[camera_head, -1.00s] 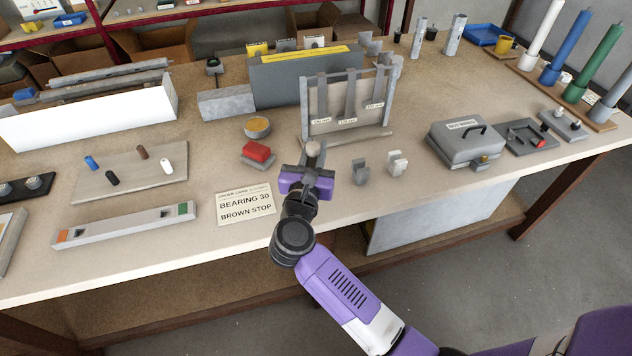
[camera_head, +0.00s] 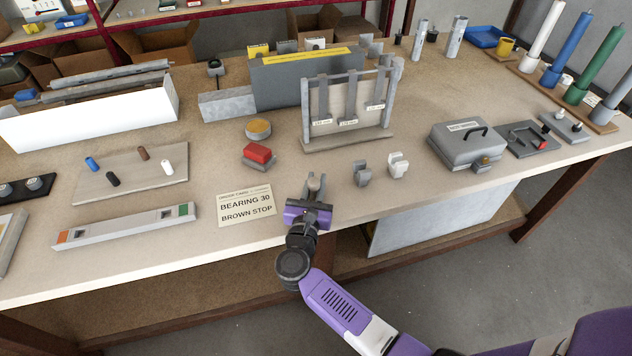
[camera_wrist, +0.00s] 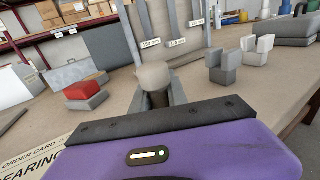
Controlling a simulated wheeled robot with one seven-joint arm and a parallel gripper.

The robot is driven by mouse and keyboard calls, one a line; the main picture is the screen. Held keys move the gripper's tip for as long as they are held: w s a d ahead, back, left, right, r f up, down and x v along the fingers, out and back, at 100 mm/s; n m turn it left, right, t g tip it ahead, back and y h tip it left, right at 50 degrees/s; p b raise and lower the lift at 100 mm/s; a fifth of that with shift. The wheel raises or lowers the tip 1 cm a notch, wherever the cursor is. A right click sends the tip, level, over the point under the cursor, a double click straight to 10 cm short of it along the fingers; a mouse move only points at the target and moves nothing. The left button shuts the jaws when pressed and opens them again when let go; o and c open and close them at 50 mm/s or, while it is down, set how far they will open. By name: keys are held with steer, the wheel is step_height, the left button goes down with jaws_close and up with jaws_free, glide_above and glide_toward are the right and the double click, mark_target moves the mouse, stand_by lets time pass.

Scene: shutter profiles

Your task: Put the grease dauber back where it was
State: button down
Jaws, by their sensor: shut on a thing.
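My gripper (camera_head: 315,190) is shut on the grease dauber (camera_head: 314,184), which has a pale rounded end. In the wrist view the dauber's beige knob (camera_wrist: 156,76) stands up between the fingers, with a darker part below it. The rest of it is hidden by the fingers and my gripper's body. My gripper is near the table's front edge, right of the order card and in front of the hanging-strip rack. A round tin (camera_head: 258,128) with a tan top stands behind the red block, apart from my gripper.
A red block on a grey base (camera_head: 257,156) lies left of my gripper. The order card (camera_head: 245,205) is at the front. Two small forked blocks, grey (camera_head: 361,173) and white (camera_head: 398,165), stand to the right. The strip rack (camera_head: 347,143) stands behind. A grey case (camera_head: 467,148) is farther right.

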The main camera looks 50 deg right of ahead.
steer(key=shift+f, duration=0.2)
steer(key=c, duration=1.3)
jaws_free()
steer(key=shift+r, duration=0.15)
steer(key=shift+r, duration=0.2)
steer(key=b+v, duration=0.1)
steer(key=v, duration=0.4)
steer(key=b+v, duration=0.2)
steer(key=v, duration=0.3)
steer(key=shift+s+a+f, duration=0.15)
steer(key=shift+a+f, duration=0.05)
steer(key=shift+a, duration=0.05)
steer(key=shift+v, duration=0.75)
